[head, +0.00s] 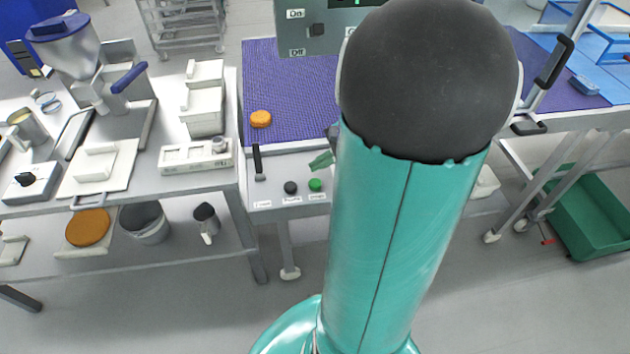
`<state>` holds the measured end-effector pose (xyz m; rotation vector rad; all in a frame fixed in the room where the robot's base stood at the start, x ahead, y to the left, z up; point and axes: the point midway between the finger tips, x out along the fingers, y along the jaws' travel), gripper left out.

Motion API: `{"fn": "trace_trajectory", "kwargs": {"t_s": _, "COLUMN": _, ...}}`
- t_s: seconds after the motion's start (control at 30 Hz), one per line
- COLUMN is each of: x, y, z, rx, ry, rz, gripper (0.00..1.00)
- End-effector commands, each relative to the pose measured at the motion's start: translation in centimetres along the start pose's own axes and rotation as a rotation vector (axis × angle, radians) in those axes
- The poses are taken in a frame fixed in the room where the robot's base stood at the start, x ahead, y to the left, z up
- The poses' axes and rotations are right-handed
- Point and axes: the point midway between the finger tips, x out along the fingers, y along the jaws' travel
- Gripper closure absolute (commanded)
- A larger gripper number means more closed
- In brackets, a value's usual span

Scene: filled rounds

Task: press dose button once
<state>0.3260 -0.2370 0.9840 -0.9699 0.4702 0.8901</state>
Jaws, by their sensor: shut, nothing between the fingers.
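A front panel (272,198) below the purple belt carries a black lever (258,164), a round black button (290,187) and a round green button (316,184). Each has a small white label under it. The labels are too small to read, so I cannot tell which control is the dose button. My teal arm, with its dark rounded joint, crosses the middle of the view just right of the green button. A small teal and dark piece shows above the green button at the arm's left edge; I cannot tell what it is. My gripper's fingers are not visible.
The purple belt (275,85) carries an orange round (260,119). A grey box marked On and Off (315,30) stands behind it. The left bench (205,190) holds a grinder (75,55) and white containers. A green crate (590,220) is on the floor at right.

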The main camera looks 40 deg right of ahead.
Motion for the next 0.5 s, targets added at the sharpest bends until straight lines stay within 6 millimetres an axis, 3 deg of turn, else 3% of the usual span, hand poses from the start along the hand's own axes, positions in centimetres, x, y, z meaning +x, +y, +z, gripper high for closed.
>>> {"fn": "trace_trajectory", "kwargs": {"t_s": 0.2, "x": 1.5, "y": 1.1, "z": -1.0, "rx": 0.001, "ry": -0.002, "rz": 0.001, "gripper": 1.00}}
{"fn": "trace_trajectory", "kwargs": {"t_s": 0.5, "x": 1.8, "y": 1.3, "z": -1.3, "rx": 0.000, "ry": 0.000, "rz": -0.001, "gripper": 1.00}}
